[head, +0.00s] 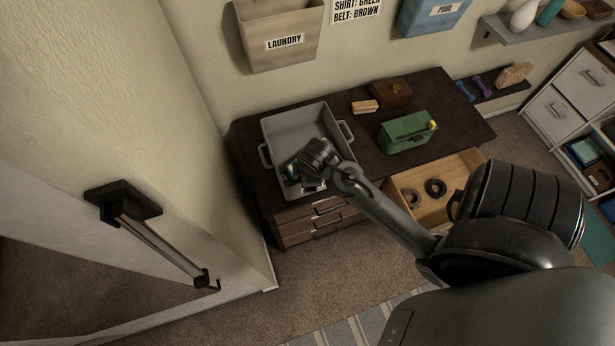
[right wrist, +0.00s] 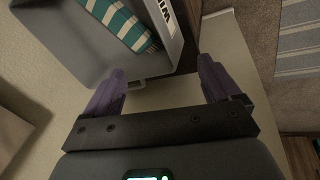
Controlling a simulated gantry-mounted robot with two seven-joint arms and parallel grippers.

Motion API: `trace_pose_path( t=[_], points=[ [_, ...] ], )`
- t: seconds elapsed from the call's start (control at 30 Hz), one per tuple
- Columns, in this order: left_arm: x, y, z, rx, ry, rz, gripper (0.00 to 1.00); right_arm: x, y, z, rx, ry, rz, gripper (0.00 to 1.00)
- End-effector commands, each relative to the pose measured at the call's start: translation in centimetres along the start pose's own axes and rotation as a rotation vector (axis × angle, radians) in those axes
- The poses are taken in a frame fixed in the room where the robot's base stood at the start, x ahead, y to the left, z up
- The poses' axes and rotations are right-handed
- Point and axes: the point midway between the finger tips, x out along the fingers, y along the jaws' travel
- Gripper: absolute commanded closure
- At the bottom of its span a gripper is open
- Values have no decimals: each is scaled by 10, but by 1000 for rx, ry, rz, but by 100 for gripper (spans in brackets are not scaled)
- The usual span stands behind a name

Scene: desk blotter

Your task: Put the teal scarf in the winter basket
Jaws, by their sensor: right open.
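The winter basket is a grey tub (head: 267,127) with side handles on the dark desk, left of centre. It also shows in the right wrist view (right wrist: 60,50), where part of a label reads "WI". The teal scarf (right wrist: 118,22), striped with white, lies inside the tub against the labelled wall. In the head view only a small teal patch shows beside my gripper. My right gripper (head: 305,174) is at the tub's near left part. In its wrist view the purple fingers (right wrist: 162,72) are spread and empty, with the scarf beyond them. My left gripper is not in view.
A green box (head: 405,134), a brown wooden box (head: 391,94) and a small tan block (head: 364,107) stand on the desk (head: 445,95). An open drawer (head: 460,170) holds dark rings. A laundry bin (head: 280,30) hangs on the wall behind.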

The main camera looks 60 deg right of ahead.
Motion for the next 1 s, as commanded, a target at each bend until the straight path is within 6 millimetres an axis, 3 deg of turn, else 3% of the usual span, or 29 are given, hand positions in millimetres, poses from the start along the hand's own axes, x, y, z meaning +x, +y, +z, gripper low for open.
trace_pose_path(
  t=[0.03,0.1,0.2,0.37,0.5,0.8,1.0],
  points=[
    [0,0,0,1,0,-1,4,-11,-27,-4,59,23,-6,10],
    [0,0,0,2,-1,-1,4,-26,-61,-11,161,60,-27,10],
    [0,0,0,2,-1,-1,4,-48,-102,-17,290,104,-71,10],
    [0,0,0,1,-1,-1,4,-72,-141,-20,431,141,-136,10],
    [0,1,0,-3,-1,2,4,-80,-152,-21,480,150,-160,10],
    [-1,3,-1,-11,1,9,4,-82,-152,-22,486,151,-161,10],
    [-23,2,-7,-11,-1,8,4,-104,-146,-23,485,150,-160,10]
  ],
)
